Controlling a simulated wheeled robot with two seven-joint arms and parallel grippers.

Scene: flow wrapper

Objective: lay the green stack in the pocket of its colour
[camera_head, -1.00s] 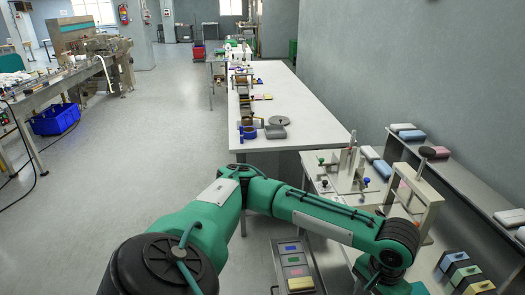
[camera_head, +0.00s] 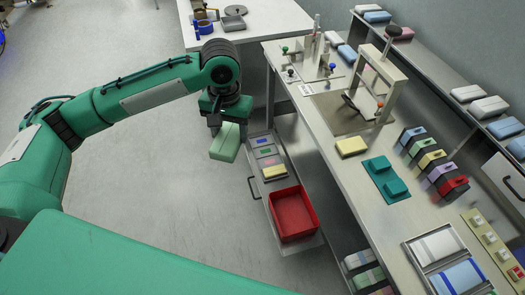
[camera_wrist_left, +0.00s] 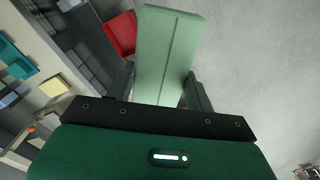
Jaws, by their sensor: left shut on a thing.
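The pale green stack (camera_head: 226,143) hangs in my left gripper (camera_head: 221,117), in mid-air left of the pocket tray. My left gripper is shut on it. In the left wrist view the stack (camera_wrist_left: 166,55) sits between the two fingers (camera_wrist_left: 158,88) and points away from the palm. The pocket tray (camera_head: 253,165) is on a drawer pulled out below the bench, with small coloured marks. A blue mark (camera_head: 262,140) is at its far end; the middle marks are too small to place surely. A yellow stack (camera_head: 274,172) lies at its near end. My right gripper is out of view.
A red bin (camera_head: 292,213) stands on the same drawer, nearer than the tray. The bench edge rises to the right, with a press frame (camera_head: 380,80), a yellow block (camera_head: 351,146) and a teal fixture (camera_head: 386,180). Open floor lies left of the drawer.

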